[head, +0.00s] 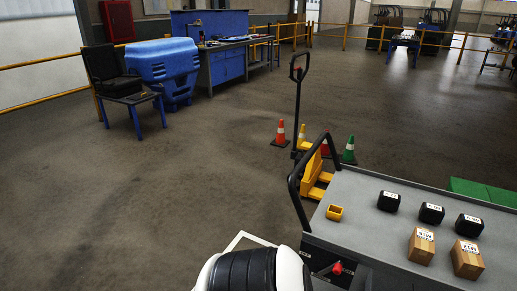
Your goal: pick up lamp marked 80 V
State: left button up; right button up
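Three black blocks with white labels stand in a slanting row on the grey top of a cart (360,215) at the lower right of the head view: a left one (387,203), a middle one (430,216) and a right one (467,229). Their labels are too small to read surely, so I cannot tell which, if any, is the lamp marked 80 V. Neither of my grippers is in view. A white and black part of my own body shows at the bottom edge.
Two brown labelled boxes (421,248) (466,263) and a small yellow bin (334,213) share the cart top. The cart's black handle (293,187) rises at its left. Cones (281,135) and a yellow pallet truck (316,181) stand behind. Open floor lies left.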

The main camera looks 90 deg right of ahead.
aim_at(431, 214)
jog(key=z, duration=4.15)
jog(key=i+l+u, duration=0.15)
jog(key=u, duration=0.15)
jog(key=i+l+u, duration=0.1)
jog(key=l+u, duration=0.25)
